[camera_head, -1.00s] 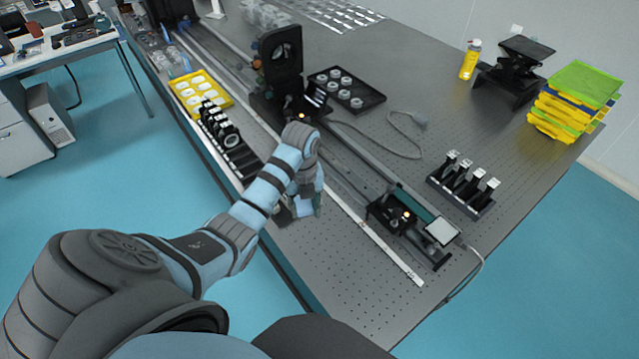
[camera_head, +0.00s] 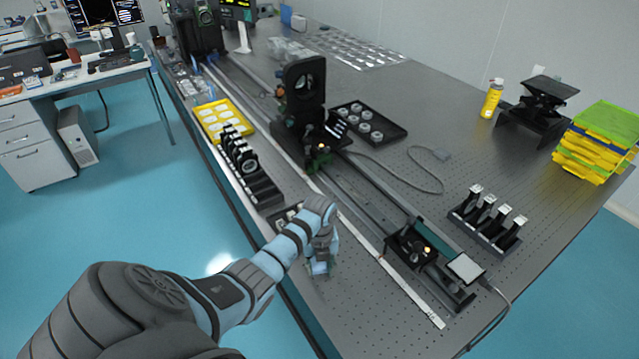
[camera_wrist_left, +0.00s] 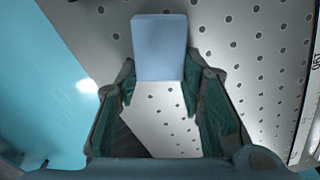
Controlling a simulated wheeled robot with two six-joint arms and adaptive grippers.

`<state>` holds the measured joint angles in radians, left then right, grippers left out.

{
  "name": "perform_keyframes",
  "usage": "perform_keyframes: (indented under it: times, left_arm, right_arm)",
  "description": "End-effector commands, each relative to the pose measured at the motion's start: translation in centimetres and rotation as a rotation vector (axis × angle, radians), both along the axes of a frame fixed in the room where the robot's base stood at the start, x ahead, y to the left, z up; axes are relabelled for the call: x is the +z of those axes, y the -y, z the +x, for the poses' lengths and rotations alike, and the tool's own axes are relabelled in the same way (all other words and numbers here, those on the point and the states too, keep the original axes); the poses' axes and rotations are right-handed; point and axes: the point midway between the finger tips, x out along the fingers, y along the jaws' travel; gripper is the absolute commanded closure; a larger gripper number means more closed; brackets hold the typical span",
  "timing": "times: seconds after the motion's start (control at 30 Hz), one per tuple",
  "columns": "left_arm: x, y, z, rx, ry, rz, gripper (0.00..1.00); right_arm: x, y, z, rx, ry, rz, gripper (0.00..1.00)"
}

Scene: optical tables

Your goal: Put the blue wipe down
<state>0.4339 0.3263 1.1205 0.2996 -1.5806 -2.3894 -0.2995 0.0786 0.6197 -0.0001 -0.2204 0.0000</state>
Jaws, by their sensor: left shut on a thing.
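The blue wipe (camera_wrist_left: 160,45) is a small pale blue block-like piece in the left wrist view. My left gripper (camera_wrist_left: 160,82) is shut on it, with a dark green-lined finger at each side of its near end. In the head view the left gripper (camera_head: 323,255) points down over the near edge strip of the optical table (camera_head: 345,310), and the wipe (camera_head: 319,268) shows small at its tips. I cannot tell whether the wipe touches the table top. My right gripper is in neither view.
A black rack of optics (camera_head: 250,175) and a yellow tray (camera_head: 220,118) stand along the near edge, beyond the gripper. A long rail carries a dark mount (camera_head: 410,250) to the right.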

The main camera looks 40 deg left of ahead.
Motion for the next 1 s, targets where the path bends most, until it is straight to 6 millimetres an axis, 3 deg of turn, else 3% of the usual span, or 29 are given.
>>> perform_keyframes:
  times: [0.13, 0.17, 0.3, 0.67, 0.77, 1.0]
  left_arm:
    - [-0.1, 0.0, 0.0, 0.0, 0.0, 0.0, 1.0]
    - [-0.1, 0.0, 0.0, 0.0, -0.001, 0.001, 0.63]
    - [0.0, 0.0, 0.0, 0.0, 0.0, 0.0, 0.44]
    - [0.9, 0.0, 0.1, 0.0, 0.002, 0.001, 0.44]
    - [2.9, -0.1, 0.1, 0.0, 0.003, 0.002, 0.44]
    - [9.6, -0.1, 0.2, 0.0, 0.005, 0.002, 0.44]
  right_arm:
    - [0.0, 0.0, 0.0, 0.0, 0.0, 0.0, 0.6]
    - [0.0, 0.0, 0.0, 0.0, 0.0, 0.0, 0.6]
    - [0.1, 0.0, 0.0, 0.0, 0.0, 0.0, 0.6]
    - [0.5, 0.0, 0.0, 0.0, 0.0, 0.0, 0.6]
    - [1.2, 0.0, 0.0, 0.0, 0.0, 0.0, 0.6]
    - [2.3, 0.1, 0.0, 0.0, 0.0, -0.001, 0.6]
